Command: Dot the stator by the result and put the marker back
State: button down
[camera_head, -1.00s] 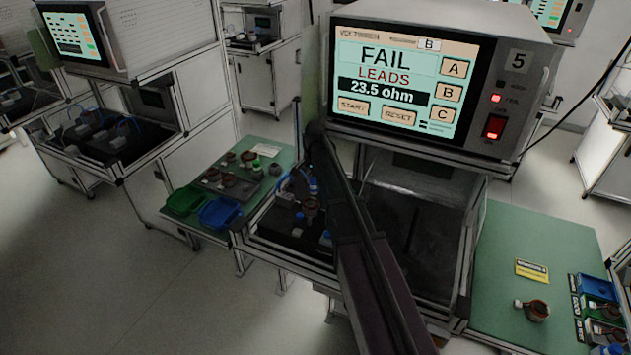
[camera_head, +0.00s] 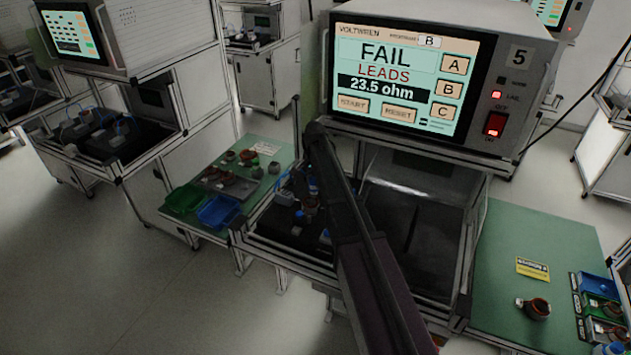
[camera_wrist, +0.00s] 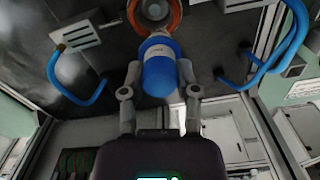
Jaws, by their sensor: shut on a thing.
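The tester (camera_head: 525,95) screen reads FAIL, LEADS, 23.5 ohm, with a red lamp lit. A copper-coloured stator (camera_wrist: 174,22) is at the top of the wrist view, in the dark test bay. It shows small beside my arm in the head view (camera_head: 310,206). My gripper (camera_wrist: 158,85) is shut on a blue cylinder (camera_wrist: 158,72) with a pale band, which looks like a marker. Its far end is close to the stator; I cannot tell whether they touch. My gripper is mostly hidden in the head view. Another stator (camera_head: 537,309) lies on the right green bench.
Blue cables (camera_wrist: 78,88) loop on both sides of the stator. A left bench (camera_head: 283,155) holds several stators, a green bin (camera_head: 184,199) and a blue bin (camera_head: 219,211). On the right bench (camera_head: 520,235) are a yellow label (camera_head: 532,268) and small bins at its edge.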

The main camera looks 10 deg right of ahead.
dwell(0.4)
jog(key=shift+r+p, duration=2.95)
jog(key=shift+p, duration=0.05)
jog(key=shift+f, duration=0.1)
jog(key=shift+s, duration=0.15)
